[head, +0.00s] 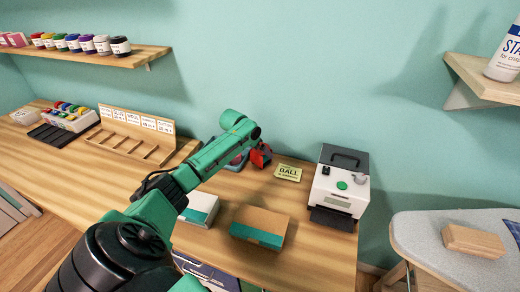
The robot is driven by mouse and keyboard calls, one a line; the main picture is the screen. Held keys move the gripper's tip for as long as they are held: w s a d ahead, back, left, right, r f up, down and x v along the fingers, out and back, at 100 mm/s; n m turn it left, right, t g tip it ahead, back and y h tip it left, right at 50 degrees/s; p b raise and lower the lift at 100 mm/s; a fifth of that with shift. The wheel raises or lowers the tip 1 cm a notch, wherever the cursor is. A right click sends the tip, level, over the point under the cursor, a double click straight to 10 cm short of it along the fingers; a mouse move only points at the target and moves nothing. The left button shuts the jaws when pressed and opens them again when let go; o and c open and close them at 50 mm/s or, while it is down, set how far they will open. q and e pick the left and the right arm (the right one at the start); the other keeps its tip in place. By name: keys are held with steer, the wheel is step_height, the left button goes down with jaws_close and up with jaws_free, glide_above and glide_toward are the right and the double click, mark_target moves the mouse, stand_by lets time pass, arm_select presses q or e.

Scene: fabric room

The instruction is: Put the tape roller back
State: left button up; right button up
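My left arm comes in from the lower left and reaches over the table to the wall side, its last visible joint bent above a red and black item (261,155). This item may be the tape roller, but its shape is too small to be sure. Part of a grey-blue thing (238,160) shows beside it, partly behind my arm. The fingers of my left gripper cannot be made out there, so I cannot tell whether they touch or hold anything. My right gripper is not in view.
A yellow-green BALL label (288,172) lies near the white and black machine (340,187). A brown and teal box (260,227) and a white and teal box (199,208) stand nearer. A slotted wooden rack (130,140) is left. A wall shelf (95,57) holds several jars.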

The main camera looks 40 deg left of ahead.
arm_select(q)
steer(key=shift+s+r, duration=0.25)
steer(key=shift+r, duration=0.2)
steer(key=v, duration=1.1)
steer(key=shift+b, duration=0.3)
